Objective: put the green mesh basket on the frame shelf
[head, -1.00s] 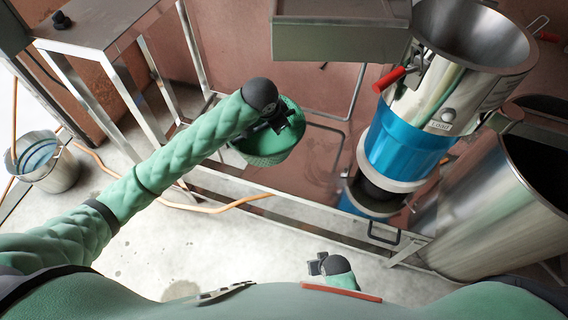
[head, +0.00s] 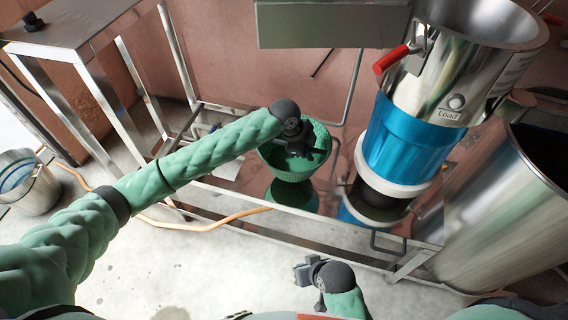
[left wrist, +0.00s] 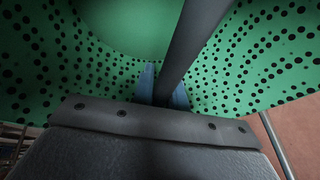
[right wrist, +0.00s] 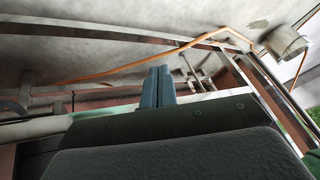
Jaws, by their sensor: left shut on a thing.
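The green mesh basket (head: 318,163) is a round, perforated bowl with a dark bar across it. My left gripper (head: 300,145) is shut on that bar, and its blue fingertips (left wrist: 164,88) show on both sides of the bar in the left wrist view. The basket (left wrist: 55,55) fills much of that view. It is over the shiny shelf of the metal frame (head: 235,192), with its reflection just under it. I cannot tell whether its bottom touches the shelf. My right gripper (head: 305,270) is low in front of the frame, empty, with its fingers (right wrist: 158,88) together.
A blue and steel machine (head: 408,135) with a red handle (head: 391,59) stands right of the basket. A large steel vessel (head: 500,205) is at the right. A steel table (head: 85,30) is at the upper left, a bucket (head: 30,185) at the left. An orange hose (head: 190,226) crosses the floor.

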